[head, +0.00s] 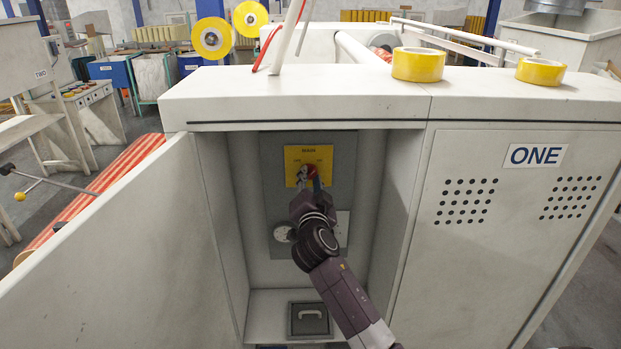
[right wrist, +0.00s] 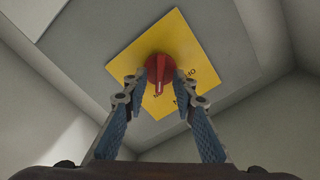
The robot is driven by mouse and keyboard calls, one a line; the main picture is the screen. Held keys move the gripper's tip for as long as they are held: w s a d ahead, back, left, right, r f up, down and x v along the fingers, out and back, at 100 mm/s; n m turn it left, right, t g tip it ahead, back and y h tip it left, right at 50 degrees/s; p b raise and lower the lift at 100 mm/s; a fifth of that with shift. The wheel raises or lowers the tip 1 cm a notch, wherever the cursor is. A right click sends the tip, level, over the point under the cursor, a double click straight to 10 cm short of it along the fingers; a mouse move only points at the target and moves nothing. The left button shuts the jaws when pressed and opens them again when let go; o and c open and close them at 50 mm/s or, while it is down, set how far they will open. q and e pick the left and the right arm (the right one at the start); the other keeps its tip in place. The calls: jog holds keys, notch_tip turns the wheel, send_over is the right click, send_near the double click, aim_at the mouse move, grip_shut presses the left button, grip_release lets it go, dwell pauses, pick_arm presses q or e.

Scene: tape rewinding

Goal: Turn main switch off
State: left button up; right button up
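The main switch is a red rotary knob (right wrist: 160,72) on a yellow plate (head: 294,156) fixed to the back wall of the open cabinet. In the head view the red knob (head: 309,171) is partly hidden by my right gripper. My right gripper (head: 306,185) is inside the cabinet in front of the plate. In the right wrist view its two fingers (right wrist: 155,92) are apart, with the tips near either side of the knob. I cannot tell whether they touch it. My left gripper is not in view.
The cabinet door (head: 120,255) stands open to the left. The cabinet side walls are close around my right arm. A closed panel marked ONE (head: 535,155) is to the right. Yellow tape rolls (head: 418,64) stand on the cabinet top. A small handled box (head: 310,318) is at the cabinet bottom.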

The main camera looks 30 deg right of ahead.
jog(key=shift+c, duration=0.2)
grip_shut()
jog(key=n+b, duration=0.1)
jog(key=n, duration=0.1)
jog(key=shift+n, duration=0.4)
jog(key=n, duration=0.2)
jog(key=shift+a+n, duration=0.1)
jog(key=shift+n, duration=0.3)
jog(key=n+p, duration=0.1)
jog(key=n, duration=0.9)
jog(key=shift+w+a, duration=0.1)
jog(key=shift+a, duration=0.05)
jog(key=shift+n, duration=0.3)
